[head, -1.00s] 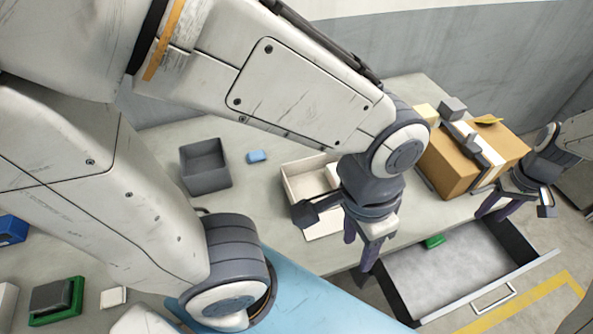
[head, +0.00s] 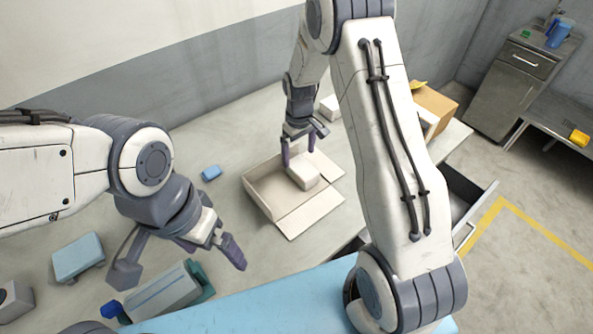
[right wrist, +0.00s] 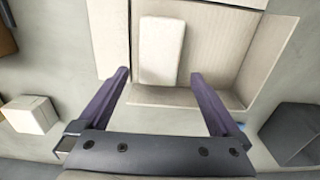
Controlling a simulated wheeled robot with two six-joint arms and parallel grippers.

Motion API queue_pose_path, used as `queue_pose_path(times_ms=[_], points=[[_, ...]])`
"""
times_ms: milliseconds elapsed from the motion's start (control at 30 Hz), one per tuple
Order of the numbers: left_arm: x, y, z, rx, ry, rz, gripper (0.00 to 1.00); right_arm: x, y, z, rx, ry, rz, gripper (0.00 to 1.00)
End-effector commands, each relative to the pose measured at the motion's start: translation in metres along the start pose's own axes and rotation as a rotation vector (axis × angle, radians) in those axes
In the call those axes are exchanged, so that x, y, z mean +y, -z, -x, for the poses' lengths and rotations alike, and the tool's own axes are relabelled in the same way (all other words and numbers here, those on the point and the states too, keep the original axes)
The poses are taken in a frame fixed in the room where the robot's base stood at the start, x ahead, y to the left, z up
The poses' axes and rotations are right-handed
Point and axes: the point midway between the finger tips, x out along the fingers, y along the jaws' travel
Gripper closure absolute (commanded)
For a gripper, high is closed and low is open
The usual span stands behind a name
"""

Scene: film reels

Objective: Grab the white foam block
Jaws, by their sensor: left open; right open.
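The white foam block (head: 303,175) lies inside an open shallow carton (head: 262,196) with its flaps folded out. My right gripper (head: 299,152) is open and points down over the carton, close to the block. In the right wrist view the block (right wrist: 160,50) lies just beyond the space between the open fingertips of my right gripper (right wrist: 160,78); I see no grip on it. My left gripper (head: 236,257) is open and empty, left of and nearer than the carton.
Another pale block (head: 330,108) stands behind the carton. A small blue item (head: 211,173) lies left of it. A cardboard box (head: 436,106) and an open drawer (head: 462,200) are at right. A grey bin (right wrist: 290,133) shows in the right wrist view.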

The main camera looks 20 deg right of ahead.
Motion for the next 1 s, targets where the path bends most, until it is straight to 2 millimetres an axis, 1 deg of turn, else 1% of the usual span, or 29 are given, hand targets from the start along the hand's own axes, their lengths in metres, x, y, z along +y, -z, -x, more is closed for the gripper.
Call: queue_pose_path(times_ms=[33,167,267,400,533,667,833,867,900,967,1000], points=[[0.0,0.0,0.003,0.0,0.0,0.0,0.0,0.0,-0.001,-0.005,-0.002,0.001,0.0,0.0],[0.0,0.0,0.005,0.0,0.0,0.0,0.0,0.0,-0.001,-0.013,-0.001,0.0,0.0,0.0],[0.001,0.001,0.012,0.0,0.0,0.001,0.0,0.0,-0.002,-0.021,-0.003,0.001,0.0,0.0],[0.002,0.001,0.024,0.0,0.0,0.001,0.0,0.001,-0.004,-0.04,-0.004,0.002,0.001,0.0],[0.002,0.001,0.027,0.0,0.0,0.002,0.0,0.001,-0.003,-0.057,-0.002,0.001,0.002,0.0],[0.002,0.001,0.028,0.0,0.0,0.002,0.0,0.001,-0.002,-0.064,0.001,-0.001,0.003,0.0],[0.002,0.001,0.027,0.0,0.0,0.002,0.0,0.0,-0.001,-0.064,0.002,-0.001,0.003,0.0],[0.002,0.001,0.027,0.0,0.0,0.002,0.0,0.0,-0.001,-0.064,0.002,-0.001,0.003,0.04],[0.002,0.001,0.027,0.0,0.0,0.002,0.0,0.0,-0.001,-0.064,0.002,-0.001,0.003,0.19],[0.002,0.001,0.027,0.0,0.0,0.002,0.0,0.0,-0.001,-0.064,0.002,-0.001,0.003,0.42],[0.002,0.001,0.027,0.0,0.0,0.001,0.0,0.0,-0.001,-0.064,0.002,-0.001,0.003,0.57]])
